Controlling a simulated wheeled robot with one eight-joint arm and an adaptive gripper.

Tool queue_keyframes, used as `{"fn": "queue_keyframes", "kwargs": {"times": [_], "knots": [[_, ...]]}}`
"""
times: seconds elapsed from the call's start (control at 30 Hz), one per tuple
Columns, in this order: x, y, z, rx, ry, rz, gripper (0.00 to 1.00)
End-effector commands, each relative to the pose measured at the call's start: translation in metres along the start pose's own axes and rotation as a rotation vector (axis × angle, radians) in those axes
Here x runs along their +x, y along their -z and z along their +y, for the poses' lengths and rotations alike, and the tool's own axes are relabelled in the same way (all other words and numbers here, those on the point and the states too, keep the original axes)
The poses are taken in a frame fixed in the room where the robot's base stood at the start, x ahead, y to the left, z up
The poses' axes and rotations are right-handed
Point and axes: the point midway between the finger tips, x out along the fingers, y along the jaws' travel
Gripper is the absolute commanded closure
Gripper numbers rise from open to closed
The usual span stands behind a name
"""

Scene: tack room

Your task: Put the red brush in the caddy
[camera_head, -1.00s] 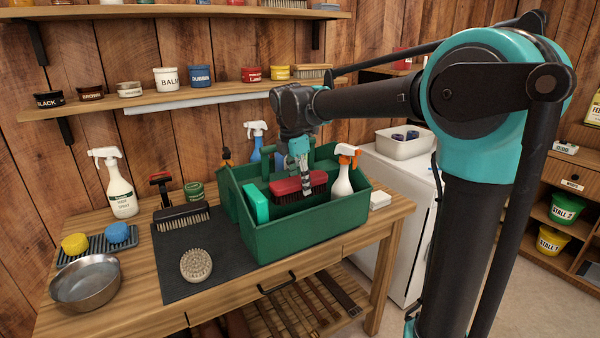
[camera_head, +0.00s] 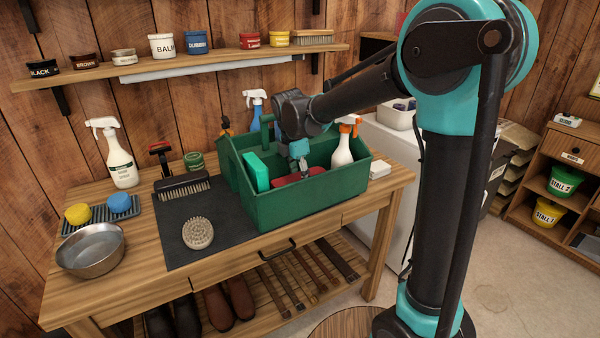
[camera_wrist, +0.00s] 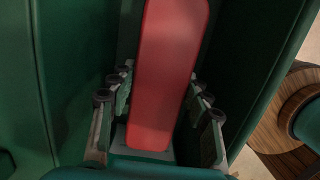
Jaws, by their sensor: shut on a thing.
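The red brush (camera_head: 297,181) is low inside the front compartment of the green caddy (camera_head: 290,208), its lower part hidden by the front wall. My gripper (camera_head: 302,172) reaches down into that compartment from above. In the wrist view the red back of the brush (camera_wrist: 168,75) lies between the two fingers of my gripper (camera_wrist: 160,120), with green caddy walls (camera_wrist: 262,60) on both sides. The gripper is shut on the brush. Whether the brush touches the caddy floor cannot be seen.
A bright green block (camera_head: 257,171) stands left of the brush in the caddy, and a white spray bottle with an orange head (camera_head: 343,152) stands right. A dark bristled brush (camera_head: 182,188) and a round brush (camera_head: 198,233) lie on the dark mat (camera_head: 180,255).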

Motion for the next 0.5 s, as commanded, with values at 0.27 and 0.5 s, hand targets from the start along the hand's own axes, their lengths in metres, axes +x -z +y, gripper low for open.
{"fn": "queue_keyframes", "kwargs": {"times": [0.27, 0.5], "knots": [[0.0061, 0.0009, -0.0001, 0.000, 0.000, 0.000, 1.00], [0.0060, 0.0009, -0.0001, 0.000, 0.000, 0.000, 0.43]]}}
